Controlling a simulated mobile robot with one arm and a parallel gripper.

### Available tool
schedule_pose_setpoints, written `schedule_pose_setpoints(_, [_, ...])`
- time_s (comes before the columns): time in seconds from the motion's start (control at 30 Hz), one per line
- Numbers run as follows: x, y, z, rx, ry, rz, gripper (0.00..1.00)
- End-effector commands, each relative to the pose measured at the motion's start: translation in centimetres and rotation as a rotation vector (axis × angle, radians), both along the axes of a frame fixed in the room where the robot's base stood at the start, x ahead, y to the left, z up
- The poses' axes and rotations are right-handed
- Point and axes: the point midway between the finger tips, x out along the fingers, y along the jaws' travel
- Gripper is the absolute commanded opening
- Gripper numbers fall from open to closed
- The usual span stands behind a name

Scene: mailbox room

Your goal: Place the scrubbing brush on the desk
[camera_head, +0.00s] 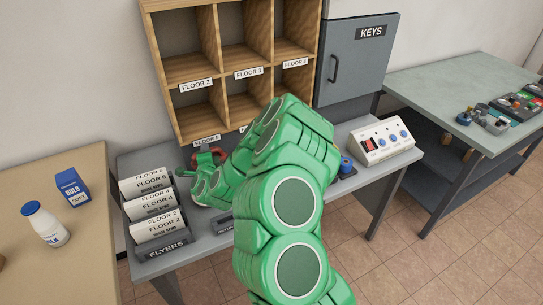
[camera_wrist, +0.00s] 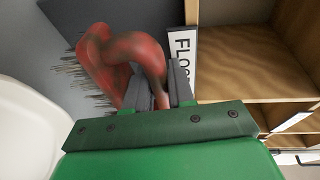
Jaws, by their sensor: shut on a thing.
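The scrubbing brush (camera_wrist: 105,60) shows in the wrist view as a worn red looped handle with dark bristles at its left. My gripper (camera_wrist: 160,85) is shut on the handle, whose end lies between the fingers. In the head view a small red part of the brush (camera_head: 218,152) shows just beyond my gripper (camera_head: 194,165), in front of the wooden pigeonholes. My green arm hides most of it. A grey desk (camera_head: 210,238) lies beneath my arm. I cannot tell if the brush touches its top.
A flyer rack (camera_head: 165,248) stands on the desk's left, a control box (camera_head: 383,142) on its right. Wooden pigeonholes (camera_head: 190,70) and a key cabinet (camera_head: 350,65) rise behind. A tan table (camera_head: 85,180) holds a bottle (camera_head: 45,224) and blue carton (camera_head: 72,188). Another table (camera_head: 455,85) stands right.

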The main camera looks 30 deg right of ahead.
Motion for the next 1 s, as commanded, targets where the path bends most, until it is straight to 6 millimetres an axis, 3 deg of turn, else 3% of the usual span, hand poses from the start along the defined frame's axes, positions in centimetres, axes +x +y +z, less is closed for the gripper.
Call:
schedule_pose_setpoints(0.23, [0.8, -2.2, -0.9, -0.002, -0.002, -0.008, 0.0])
schedule_pose_setpoints(0.47, [0.8, -2.2, -2.1, -0.002, -0.002, -0.008, 0.0])
schedule_pose_setpoints(0.8, [0.7, -2.2, -5.4, -0.002, 0.0, -0.007, 0.0])
schedule_pose_setpoints(1.0, [0.8, -2.2, -5.9, 0.0, -0.002, -0.007, 0.0])
